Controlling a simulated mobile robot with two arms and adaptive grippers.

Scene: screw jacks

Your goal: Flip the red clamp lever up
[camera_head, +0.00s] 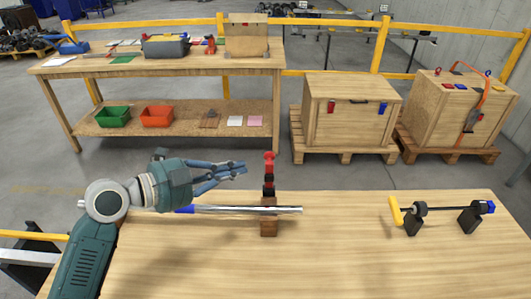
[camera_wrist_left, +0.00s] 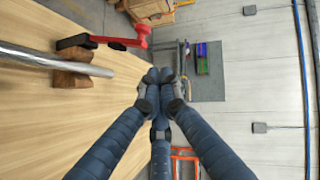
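The red clamp lever (camera_head: 269,160) stands upright above a brown wooden clamp block (camera_head: 268,228) on the near table. In the left wrist view, the red lever (camera_wrist_left: 142,36) shows at top centre, beside the wooden block (camera_wrist_left: 72,79). A shiny metal rod (camera_head: 235,209) with a blue end passes through the clamp; the rod also shows in the left wrist view (camera_wrist_left: 50,60). My left gripper (camera_head: 242,168) is just left of the lever, apart from it. Its fingertips (camera_wrist_left: 159,76) are together, with nothing visible between them. My right gripper is not in view.
A device with a yellow handle (camera_head: 396,211) and black stands lies at the right of the near table (camera_head: 340,265). The table front is clear. Behind are a workbench (camera_head: 185,67) with bins and two wooden crates (camera_head: 352,120) on pallets.

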